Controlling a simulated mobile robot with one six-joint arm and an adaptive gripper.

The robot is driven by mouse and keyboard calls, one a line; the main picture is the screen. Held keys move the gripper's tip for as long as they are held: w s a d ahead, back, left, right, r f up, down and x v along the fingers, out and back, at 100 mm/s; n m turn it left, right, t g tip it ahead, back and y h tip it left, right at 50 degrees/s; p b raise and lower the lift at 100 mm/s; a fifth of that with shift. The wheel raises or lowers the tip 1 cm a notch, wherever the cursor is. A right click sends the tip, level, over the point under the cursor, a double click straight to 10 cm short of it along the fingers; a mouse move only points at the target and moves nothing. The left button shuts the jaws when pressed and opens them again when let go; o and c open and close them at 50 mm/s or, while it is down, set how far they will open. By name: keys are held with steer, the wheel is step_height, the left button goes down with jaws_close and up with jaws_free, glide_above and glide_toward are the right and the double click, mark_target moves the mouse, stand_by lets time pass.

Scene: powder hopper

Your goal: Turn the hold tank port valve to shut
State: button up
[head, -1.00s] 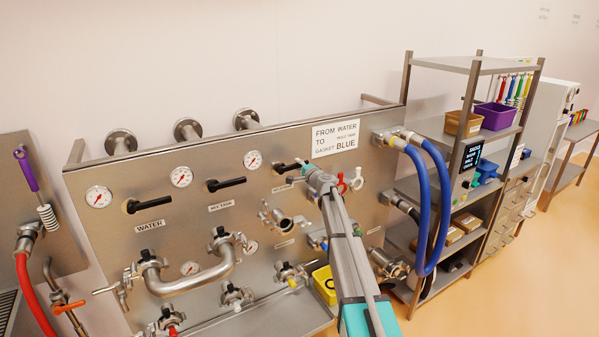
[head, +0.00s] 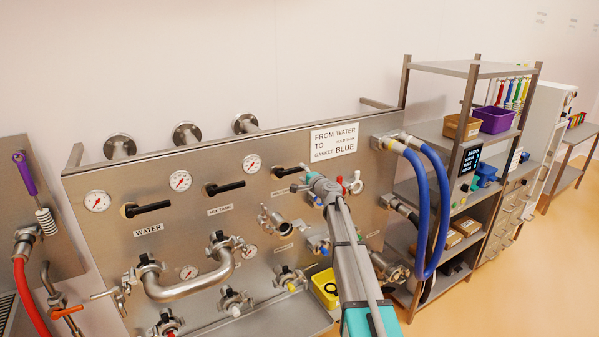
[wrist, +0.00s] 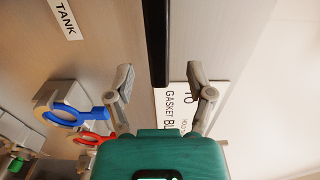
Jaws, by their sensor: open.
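The third black valve handle (head: 288,171) from the left on the steel panel lies level, pointing right. A label reading TANK (wrist: 65,17) shows beside it in the wrist view; its first word is out of frame. My gripper (wrist: 159,80) is open, with one finger on each side of the black handle (wrist: 156,40). The handle's tip reaches between the fingertips, with a visible gap on both sides. Whether the fingers are at the handle's depth is hard to tell. In the head view, my gripper (head: 303,183) is at the handle's right end and covers what is behind it.
A white sign (head: 335,140) is just right of the handle. Red and white small handles (head: 352,184) and a blue ring handle (wrist: 80,117) are close to my gripper. Other black handles (head: 225,188) are to the left. Blue hoses (head: 432,210) hang at the right.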

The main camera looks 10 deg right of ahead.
steer(key=v, duration=0.5)
steer(key=shift+s, duration=0.2)
steer(key=shift+d, duration=0.1)
stand_by(1.0)
